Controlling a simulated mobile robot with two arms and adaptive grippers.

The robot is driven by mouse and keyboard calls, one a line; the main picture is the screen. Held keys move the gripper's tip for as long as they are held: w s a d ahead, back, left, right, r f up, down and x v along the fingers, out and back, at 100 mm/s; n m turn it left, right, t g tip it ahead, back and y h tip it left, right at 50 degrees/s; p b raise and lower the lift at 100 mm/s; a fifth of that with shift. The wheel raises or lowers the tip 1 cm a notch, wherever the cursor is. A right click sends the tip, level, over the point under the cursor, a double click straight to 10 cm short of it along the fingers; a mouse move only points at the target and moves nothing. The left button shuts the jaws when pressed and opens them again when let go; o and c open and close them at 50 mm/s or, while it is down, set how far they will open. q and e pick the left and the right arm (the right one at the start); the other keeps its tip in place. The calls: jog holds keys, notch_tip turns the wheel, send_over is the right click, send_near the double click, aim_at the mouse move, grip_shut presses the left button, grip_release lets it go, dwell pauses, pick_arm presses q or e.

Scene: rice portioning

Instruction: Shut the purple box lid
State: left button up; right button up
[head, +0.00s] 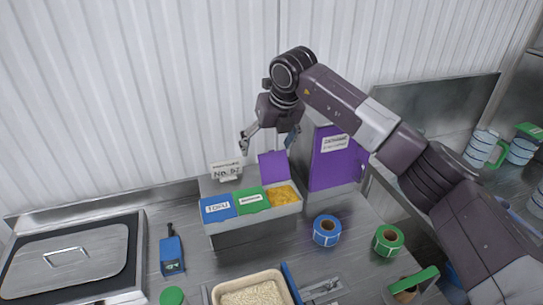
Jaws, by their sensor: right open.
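A grey box (255,222) with three compartments stands on the counter near the wall. Its purple lid (272,166) stands up, open, at the back of the right compartment, which holds yellow grains (281,195). The blue lid (217,208) and the green lid (251,201) lie flat and shut. My right gripper (268,143) is open and empty, with its fingers spread above the purple lid and apart from it. My left gripper is not in view.
A purple upright panel with a white label (335,165) stands right of the box. A rice tray (252,291) is at the front; a small sign (226,170) stands behind the box.

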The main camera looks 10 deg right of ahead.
aim_at(273, 156)
jog(key=shift+h, duration=0.5)
jog(key=w+f+p, duration=0.1)
jog(key=d+f+p, duration=0.1)
jog(key=f, duration=0.1)
jog(key=w+d+f+p, duration=0.1)
jog(key=f, duration=0.1)
jog(key=shift+w, duration=0.35)
jog(key=shift+w+a+f, duration=0.1)
jog(key=shift+w+f, duration=0.15)
jog(key=shift+f, duration=0.35)
jog(key=c, duration=1.7)
